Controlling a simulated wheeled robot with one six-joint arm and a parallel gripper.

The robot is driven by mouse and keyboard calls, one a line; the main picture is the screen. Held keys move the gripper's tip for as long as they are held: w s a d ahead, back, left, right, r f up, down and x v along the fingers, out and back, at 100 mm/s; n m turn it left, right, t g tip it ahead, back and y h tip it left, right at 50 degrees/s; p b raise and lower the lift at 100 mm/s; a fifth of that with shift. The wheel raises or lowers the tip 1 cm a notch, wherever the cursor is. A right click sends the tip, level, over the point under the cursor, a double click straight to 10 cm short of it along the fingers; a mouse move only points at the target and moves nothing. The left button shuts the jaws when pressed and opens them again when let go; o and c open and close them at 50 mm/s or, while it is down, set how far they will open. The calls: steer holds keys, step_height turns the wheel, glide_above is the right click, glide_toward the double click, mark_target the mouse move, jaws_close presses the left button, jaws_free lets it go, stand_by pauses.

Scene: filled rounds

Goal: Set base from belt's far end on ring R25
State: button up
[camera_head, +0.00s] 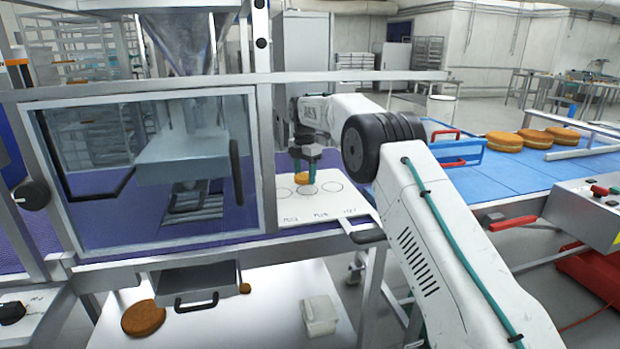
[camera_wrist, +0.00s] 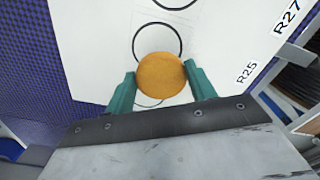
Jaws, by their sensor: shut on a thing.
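A golden-brown round base (camera_wrist: 162,75) is held between the two green fingers of my gripper (camera_wrist: 163,84). In the head view the base (camera_head: 301,178) shows under my gripper (camera_head: 305,166), over the white ring board (camera_head: 322,207). In the wrist view it covers the near edge of the middle ring (camera_wrist: 157,26), which lines up with the label R25 (camera_wrist: 246,72). Part of another ring (camera_wrist: 148,103) shows below the base, and one more (camera_wrist: 175,7) lies at the top edge, on the R27 side. I cannot tell whether the base touches the board.
A glazed guard (camera_head: 150,170) stands left of the board. A brown round (camera_head: 143,319) and a whitish container (camera_head: 320,315) are on the lower shelf.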

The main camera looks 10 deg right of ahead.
steer(key=shift+w+d+f, duration=0.15)
steer(key=shift+w+d, duration=0.1)
steer(key=shift+w, duration=0.2)
steer(key=shift+d+f, duration=0.25)
steer(key=shift+f, duration=0.6)
steer(key=shift+d+f, duration=0.25)
steer(key=shift+f, duration=0.55)
steer(key=o, duration=0.7)
steer(key=shift+f, duration=0.1)
steer(key=shift+a, duration=0.1)
steer(key=shift+r, duration=3.9)
